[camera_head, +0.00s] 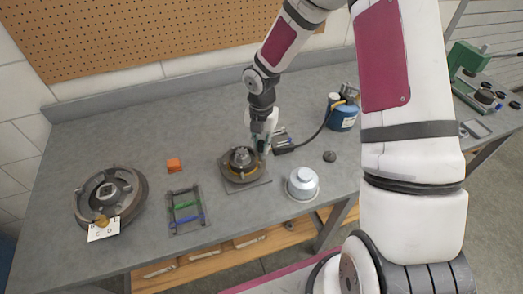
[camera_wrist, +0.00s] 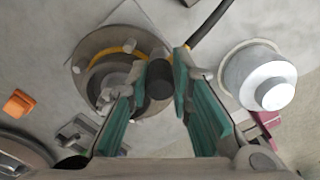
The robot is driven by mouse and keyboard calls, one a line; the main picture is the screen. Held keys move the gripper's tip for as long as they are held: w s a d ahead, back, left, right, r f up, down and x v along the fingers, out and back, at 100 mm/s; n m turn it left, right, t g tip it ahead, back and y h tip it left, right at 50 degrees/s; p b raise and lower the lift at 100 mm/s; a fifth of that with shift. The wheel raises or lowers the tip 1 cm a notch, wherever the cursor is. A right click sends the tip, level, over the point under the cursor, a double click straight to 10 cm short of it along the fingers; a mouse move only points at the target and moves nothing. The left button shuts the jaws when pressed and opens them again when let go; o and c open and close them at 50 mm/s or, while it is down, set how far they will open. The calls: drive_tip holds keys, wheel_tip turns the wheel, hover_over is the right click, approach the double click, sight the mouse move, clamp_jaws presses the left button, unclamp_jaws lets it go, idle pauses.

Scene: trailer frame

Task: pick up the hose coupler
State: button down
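The hose coupler is a dark block (camera_head: 284,146) at the end of a black hose, beside my gripper in the head view. In the wrist view a black round piece (camera_wrist: 160,79), which looks like its end, sits between my fingertips. My gripper (camera_wrist: 160,66) has its teal-padded fingers apart, one on each side of the piece. I see a narrow gap at the left finger; contact at the right finger is unclear. In the head view my gripper (camera_head: 262,147) is low over the right side of a round hub with a yellow ring (camera_head: 242,174).
The hose runs to a blue canister (camera_head: 342,116). A white-grey cup (camera_head: 302,184) stands right of the hub, with a small dark knob (camera_head: 330,156) near it. An orange block (camera_head: 174,165), a tray (camera_head: 187,225) and a large wheel (camera_head: 122,200) are left. A pegboard (camera_head: 130,42) stands behind.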

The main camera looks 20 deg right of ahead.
sight(262, 142)
drive_tip(key=shift+r, duration=0.15)
drive_tip(key=shift+w+r, duration=0.1)
drive_tip(key=shift+r, duration=0.5)
wheel_tip(262, 142, up, 2)
drive_tip(key=shift+d+r+b, duration=0.15)
drive_tip(key=shift+b, duration=0.2)
drive_tip(key=s+d+r+p, duration=0.4)
drive_tip(key=s+d, duration=0.7)
drive_tip(key=shift+s+r, duration=0.2)
drive_tip(key=shift+s, duration=0.05)
idle(0.4)
